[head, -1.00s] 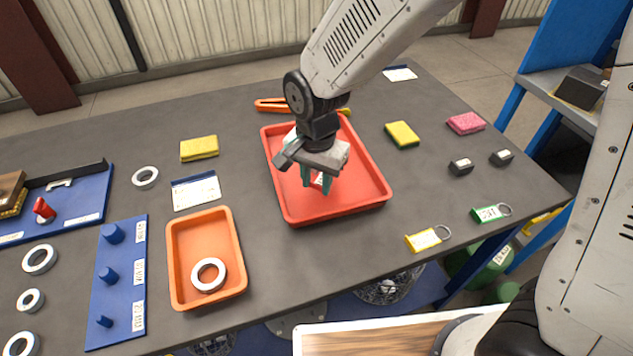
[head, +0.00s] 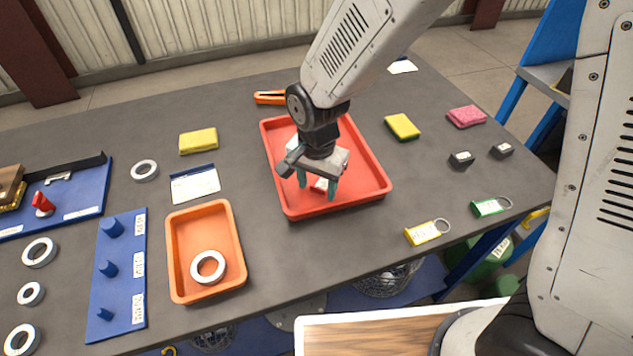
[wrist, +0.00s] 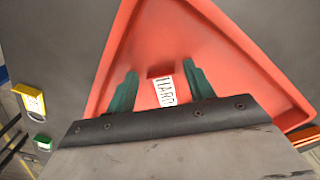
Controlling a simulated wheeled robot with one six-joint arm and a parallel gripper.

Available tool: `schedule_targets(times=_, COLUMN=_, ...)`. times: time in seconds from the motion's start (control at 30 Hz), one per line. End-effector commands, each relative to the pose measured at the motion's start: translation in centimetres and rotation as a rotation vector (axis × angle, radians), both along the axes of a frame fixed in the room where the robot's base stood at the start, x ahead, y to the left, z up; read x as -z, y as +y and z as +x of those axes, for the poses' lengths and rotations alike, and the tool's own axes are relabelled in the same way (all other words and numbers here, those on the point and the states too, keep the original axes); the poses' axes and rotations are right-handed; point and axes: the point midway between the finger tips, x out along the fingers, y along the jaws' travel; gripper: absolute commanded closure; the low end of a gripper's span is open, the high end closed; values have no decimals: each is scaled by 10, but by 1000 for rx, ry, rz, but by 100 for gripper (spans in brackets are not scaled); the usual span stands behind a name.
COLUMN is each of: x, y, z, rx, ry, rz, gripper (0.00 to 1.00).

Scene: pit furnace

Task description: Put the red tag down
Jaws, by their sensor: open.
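The red tag (wrist: 164,88) lies in the red tray (wrist: 243,70), its white lettered label facing up. In the head view the tag (head: 321,185) shows as a small red and white patch, partly hidden by my gripper. The red tray (head: 372,168) stands on the dark table. My gripper (head: 318,186) is inside the tray's outline, pointing down. In the wrist view its two green fingers (wrist: 158,90) stand apart, one on each side of the tag, with gaps between them and it. The tag's lower end is hidden by the gripper body.
A yellow tag (head: 426,232) and a green tag (head: 490,206) lie right of the tray. An orange tray (head: 176,262) holding a white ring (head: 208,267) stands at its left. Yellow sponges (head: 198,141) and dark blocks (head: 461,159) lie around.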

Motion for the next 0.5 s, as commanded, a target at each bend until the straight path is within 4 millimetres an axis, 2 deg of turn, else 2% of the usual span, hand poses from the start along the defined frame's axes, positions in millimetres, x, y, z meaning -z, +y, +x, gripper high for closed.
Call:
schedule_targets(times=0.17, x=-19, y=1, z=1, rx=0, ry=-4, rz=3, gripper=47)
schedule_targets(times=0.5, x=-91, y=1, z=1, rx=0, ry=-4, rz=3, gripper=47)
